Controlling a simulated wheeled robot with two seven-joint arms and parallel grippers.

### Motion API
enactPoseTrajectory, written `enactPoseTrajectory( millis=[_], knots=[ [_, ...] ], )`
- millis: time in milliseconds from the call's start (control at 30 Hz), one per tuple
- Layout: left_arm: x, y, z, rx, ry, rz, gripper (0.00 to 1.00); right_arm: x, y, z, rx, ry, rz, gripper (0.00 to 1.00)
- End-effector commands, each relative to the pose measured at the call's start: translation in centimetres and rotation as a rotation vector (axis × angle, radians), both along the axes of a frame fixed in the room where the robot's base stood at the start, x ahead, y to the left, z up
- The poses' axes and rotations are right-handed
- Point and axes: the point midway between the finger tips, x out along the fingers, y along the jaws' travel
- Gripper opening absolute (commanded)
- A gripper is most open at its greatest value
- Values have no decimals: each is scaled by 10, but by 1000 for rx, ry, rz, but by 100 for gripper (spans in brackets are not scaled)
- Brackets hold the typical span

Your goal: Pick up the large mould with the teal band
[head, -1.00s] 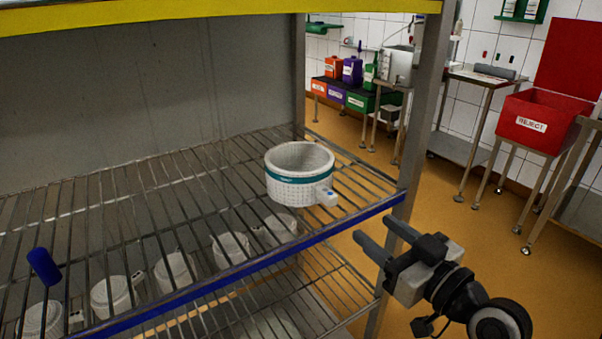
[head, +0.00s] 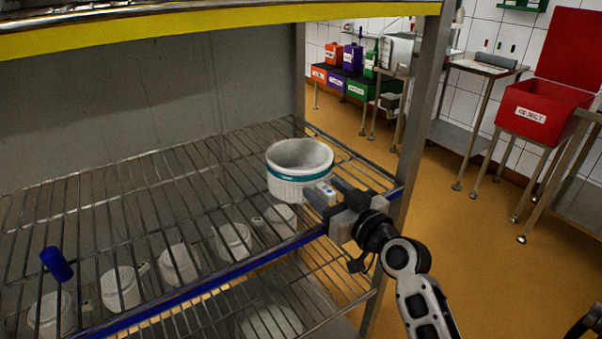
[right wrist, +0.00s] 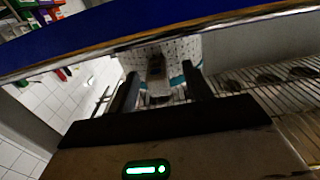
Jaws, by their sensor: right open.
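The large mould (head: 293,188) is a white perforated tub with a teal band. It stands upright on the upper wire shelf, near the front right. Its handle tab (head: 325,190) points toward the front right. My right gripper (head: 328,193) is open at the tab, with a finger on either side of it. In the right wrist view the tab (right wrist: 157,68) shows between the fingertips (right wrist: 160,82), with the dotted mould wall (right wrist: 183,50) and teal band behind. Gaps remain beside the tab.
The blue front edge (head: 240,265) of the wire shelf runs just under my right gripper. Several smaller white moulds (head: 180,265) stand on the level below. A blue cylinder (head: 56,264) lies at left. The upper shelf behind the mould is clear.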

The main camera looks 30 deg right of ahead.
Motion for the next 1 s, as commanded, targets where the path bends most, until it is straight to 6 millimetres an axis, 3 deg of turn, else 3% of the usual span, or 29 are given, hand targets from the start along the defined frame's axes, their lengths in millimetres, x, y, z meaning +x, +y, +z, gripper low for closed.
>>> enactPoseTrajectory(
  millis=[233, 433, 767, 1000],
  knots=[
    [1, 0, 1, 1, -3, -1, 36, 2, 0, 0, 0, 1, 1, 50],
    [1, 0, 1, 0, -4, -2, 36, 2, 0, -1, 0, 1, 0, 0],
    [1, 0, 2, 0, -4, -2, 36, 2, 0, 2, -1, -2, 0, 0],
    [1, 0, 7, 5, -5, -3, 36, 2, 0, 23, -3, -6, 0, 0]
  ],
)
